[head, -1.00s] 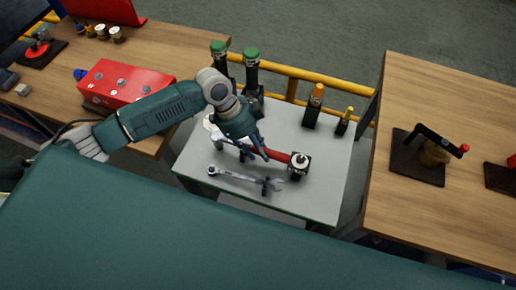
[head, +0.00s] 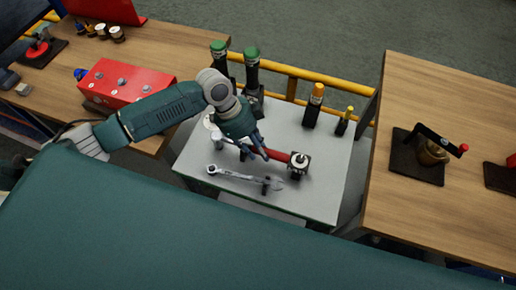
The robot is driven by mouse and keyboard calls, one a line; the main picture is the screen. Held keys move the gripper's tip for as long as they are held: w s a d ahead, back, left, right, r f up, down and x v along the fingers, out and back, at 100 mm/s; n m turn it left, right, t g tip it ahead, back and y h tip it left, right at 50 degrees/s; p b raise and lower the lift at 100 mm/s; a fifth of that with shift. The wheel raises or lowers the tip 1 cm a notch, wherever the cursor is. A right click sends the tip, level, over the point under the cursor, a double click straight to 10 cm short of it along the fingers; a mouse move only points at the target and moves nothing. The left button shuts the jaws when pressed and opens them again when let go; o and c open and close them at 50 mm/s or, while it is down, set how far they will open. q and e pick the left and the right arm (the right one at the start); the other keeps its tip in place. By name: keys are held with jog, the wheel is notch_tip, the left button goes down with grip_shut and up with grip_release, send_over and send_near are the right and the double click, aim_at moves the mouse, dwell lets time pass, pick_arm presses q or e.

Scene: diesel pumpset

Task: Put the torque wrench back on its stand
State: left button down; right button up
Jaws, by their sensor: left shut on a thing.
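The torque wrench (head: 276,154) shows a red handle on the light grey table. My left gripper (head: 251,153) comes down over it from the upper left and is shut on it. The gripper hides the middle of the wrench, and a metal part shows to the left of the fingers. The right end of the red handle meets a small black block with a pale round top (head: 299,160). I cannot tell whether the wrench rests on its supports or hangs just above them. My right gripper is not in view.
A silver spanner (head: 238,177) lies just in front of the wrench on small dark supports. Two green-capped tools (head: 252,72), an orange-topped one (head: 314,105) and a yellow-topped one (head: 344,121) stand along the back. A red box (head: 124,83) is on the left bench.

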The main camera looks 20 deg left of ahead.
pick_arm(q)
jog(key=shift+f+b, duration=0.5)
jog(key=shift+f, duration=0.35)
jog(key=c, duration=1.3)
grip_release()
jog(key=shift+r, duration=0.1)
jog(key=shift+o, duration=0.5)
jog(key=shift+a+r, duration=0.15)
jog(key=v, duration=1.1)
jog(key=shift+r, duration=0.35)
